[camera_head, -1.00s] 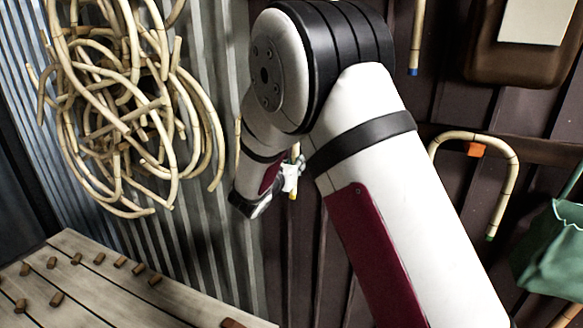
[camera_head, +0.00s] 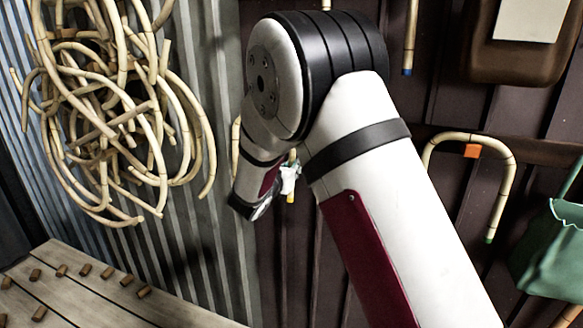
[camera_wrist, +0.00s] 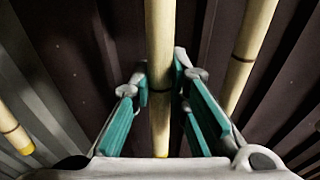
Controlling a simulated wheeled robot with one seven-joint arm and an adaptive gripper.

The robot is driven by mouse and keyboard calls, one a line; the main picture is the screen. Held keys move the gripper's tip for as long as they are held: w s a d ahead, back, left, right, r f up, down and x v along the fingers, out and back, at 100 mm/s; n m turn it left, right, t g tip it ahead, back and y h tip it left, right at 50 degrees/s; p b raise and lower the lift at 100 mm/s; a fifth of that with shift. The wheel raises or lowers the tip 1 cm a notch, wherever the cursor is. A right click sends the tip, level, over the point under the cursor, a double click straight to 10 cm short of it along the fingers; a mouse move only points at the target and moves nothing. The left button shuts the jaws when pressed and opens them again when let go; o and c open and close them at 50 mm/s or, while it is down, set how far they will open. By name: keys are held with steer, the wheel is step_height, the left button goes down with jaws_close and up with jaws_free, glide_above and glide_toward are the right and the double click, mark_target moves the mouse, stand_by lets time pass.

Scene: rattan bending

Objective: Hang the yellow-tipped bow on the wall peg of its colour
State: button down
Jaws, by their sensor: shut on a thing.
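My gripper (camera_head: 290,178) shows small beside my forearm, in front of the dark wall. In the wrist view its teal-padded fingers (camera_wrist: 160,95) are closed around an upright cane of the yellow-tipped bow (camera_wrist: 160,35). Its yellow end (camera_wrist: 162,154) sticks out below the fingers. The same yellow tip shows in the head view (camera_head: 291,197). Another cane with a yellow end (camera_wrist: 25,149) is at the left of the wrist view; I cannot tell whether it is the same bow's other leg. My arm hides much of the bow in the head view. I make out no yellow peg.
A green-tipped bow (camera_head: 500,165) hangs over an orange peg (camera_head: 472,150) at right. A blue-tipped cane (camera_head: 410,40) hangs above. A green bag (camera_head: 550,250) is at the right edge. Tangled rattan (camera_head: 120,110) covers the left wall, above a plank table (camera_head: 100,312) with several wooden pegs.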

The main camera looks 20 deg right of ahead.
steer(key=c, duration=1.5)
jaws_free()
steer(key=shift+o, duration=0.2)
steer(key=v, duration=1.2)
steer(key=shift+f, duration=0.1)
steer(key=f+p+v, duration=0.1)
steer(key=p+v, duration=0.2)
steer(key=v, duration=0.6)
steer(key=shift+f, duration=0.15)
